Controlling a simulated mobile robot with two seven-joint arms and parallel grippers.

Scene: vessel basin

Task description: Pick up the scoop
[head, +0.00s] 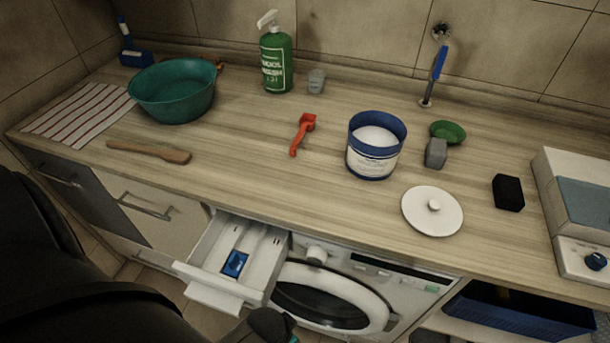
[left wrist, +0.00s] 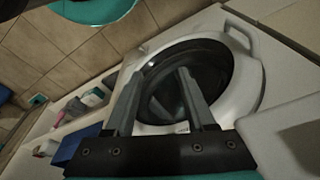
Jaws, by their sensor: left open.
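The red-orange scoop (head: 302,134) lies on the wooden countertop, left of the white tub with the blue rim (head: 375,145). Its handle points toward the front edge, and nothing touches it. My left gripper (left wrist: 158,95) is open and empty in the left wrist view, with its two grey fingers apart in front of the washing machine door. A dark part of my arm shows at the bottom of the head view, below the countertop and away from the scoop. The scoop is not visible in the left wrist view. My right gripper is not in view.
The detergent drawer (head: 222,262) is pulled out above the floor, left of the washing machine door (head: 335,298). The counter before the scoop is clear.

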